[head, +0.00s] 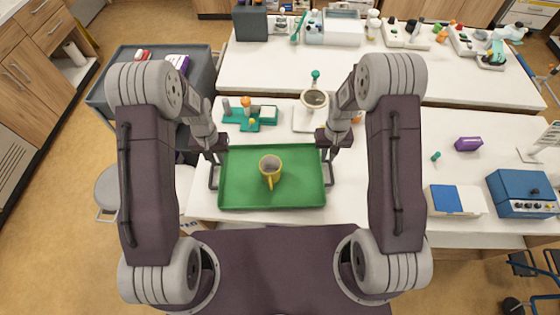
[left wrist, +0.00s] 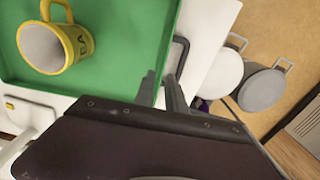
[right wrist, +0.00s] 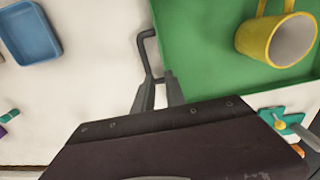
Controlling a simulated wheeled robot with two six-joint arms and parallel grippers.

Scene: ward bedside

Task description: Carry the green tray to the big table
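The green tray (head: 235,195) lies on the near white table, close to its front edge. A yellow mug (head: 270,171) stands in it; the mug also shows in the left wrist view (left wrist: 62,40) and the right wrist view (right wrist: 278,36). The tray has a dark handle on its left side (left wrist: 183,50) and its right side (right wrist: 143,46). My left gripper (left wrist: 161,80) is at the left handle, with a gap between its fingers. My right gripper (right wrist: 160,80) is at the right handle, also with a gap showing. Neither looks closed tight on its handle.
Behind stands another white table (head: 260,70) crowded with equipment at its back edge. On the near table are a teal stand (head: 240,124), a white scale-like device (head: 306,124), a purple box (head: 468,144) and a blue device (head: 522,193). A grey cart (head: 130,62) stands left.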

